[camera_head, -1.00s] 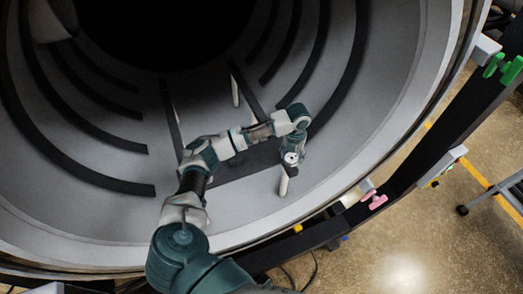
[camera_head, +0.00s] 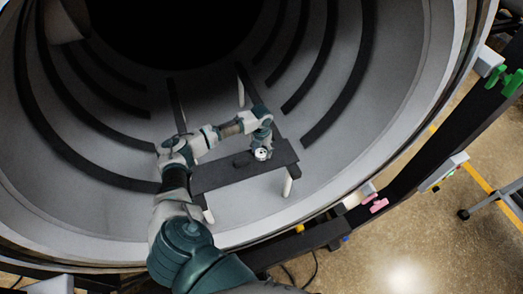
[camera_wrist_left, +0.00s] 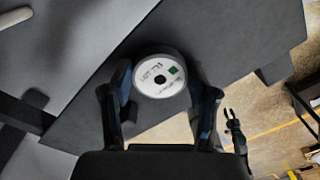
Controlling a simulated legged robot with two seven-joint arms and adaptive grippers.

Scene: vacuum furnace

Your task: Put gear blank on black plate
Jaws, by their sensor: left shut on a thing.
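The gear blank is a white disc with a dark centre hole and a green mark. It shows between the fingers in the left wrist view (camera_wrist_left: 172,86) and as a small pale disc in the head view (camera_head: 262,154). My left gripper (camera_head: 262,147) is shut on it, with a finger on each side in the left wrist view (camera_wrist_left: 160,80). The black plate (camera_head: 222,180) lies inside the furnace mouth, and the gear blank is over its right part. I cannot tell whether they touch. A dark claw shape (camera_wrist_left: 234,128), perhaps my right gripper, is small and unclear in the left wrist view.
Pale posts (camera_head: 287,187) and dark rails (camera_head: 178,105) support the plate. The round grey furnace wall (camera_head: 345,150) with curved dark strips surrounds it. The furnace rim lies in front, with green (camera_head: 512,83) and pink (camera_head: 378,206) handles to the right. The plate's left part looks clear.

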